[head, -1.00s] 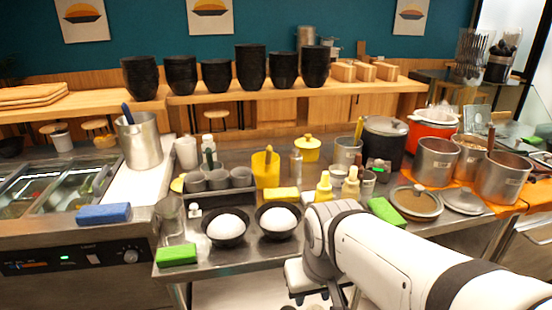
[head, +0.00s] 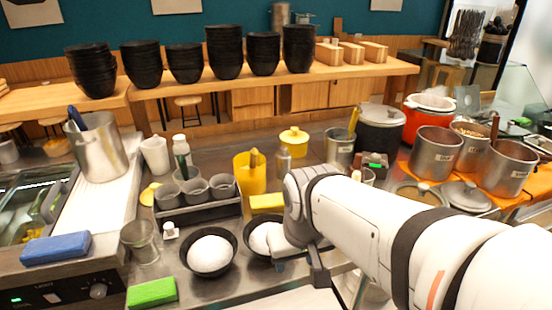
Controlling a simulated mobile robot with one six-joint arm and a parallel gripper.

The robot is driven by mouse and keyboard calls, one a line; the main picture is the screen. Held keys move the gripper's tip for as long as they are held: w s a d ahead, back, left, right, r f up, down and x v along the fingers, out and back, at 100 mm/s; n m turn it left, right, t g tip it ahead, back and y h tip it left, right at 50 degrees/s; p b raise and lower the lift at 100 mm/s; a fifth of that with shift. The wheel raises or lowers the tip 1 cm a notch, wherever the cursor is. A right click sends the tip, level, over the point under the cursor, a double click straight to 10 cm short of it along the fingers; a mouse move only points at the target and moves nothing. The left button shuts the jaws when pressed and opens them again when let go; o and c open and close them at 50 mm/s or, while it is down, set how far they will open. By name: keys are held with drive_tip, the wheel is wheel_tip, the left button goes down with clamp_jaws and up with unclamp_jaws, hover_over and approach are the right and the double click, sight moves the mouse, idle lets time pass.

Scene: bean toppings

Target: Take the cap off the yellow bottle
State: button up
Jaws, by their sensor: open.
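The two yellow squeeze bottles that stood behind the bowls are hidden behind my arm now, so neither the yellow bottle nor its cap shows. My gripper (head: 298,257) is at the end of my arm, low over the counter's front, by the right-hand black bowl (head: 254,252). It is seen from behind and partly hidden by my wrist. It is open, and nothing shows in it.
A yellow container (head: 243,172), a yellow sponge (head: 266,203) and a yellow lidded pot (head: 293,141) stand behind my wrist. A rice-filled black bowl (head: 187,262) and a green sponge (head: 151,292) are at left. Steel pots (head: 437,152) crowd the right.

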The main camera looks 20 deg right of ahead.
drive_tip(key=w+d+r+m+t+h+p, duration=0.1)
drive_tip(key=w+d+r+m, duration=0.1)
drive_tip(key=w+d+r, duration=0.35)
drive_tip(key=w+d+r+m+t+p, duration=0.1)
drive_tip(key=w+d+r, duration=0.2)
drive_tip(key=w+d, duration=0.55)
drive_tip(key=x, duration=0.3)
drive_tip(key=w+p+x, duration=0.1)
drive_tip(key=x, duration=0.3)
drive_tip(key=shift+w+a, duration=0.15)
drive_tip(key=shift+w, duration=0.05)
drive_tip(key=shift+c, duration=0.2)
drive_tip(key=shift+r, duration=0.1)
drive_tip(key=c, duration=0.8)
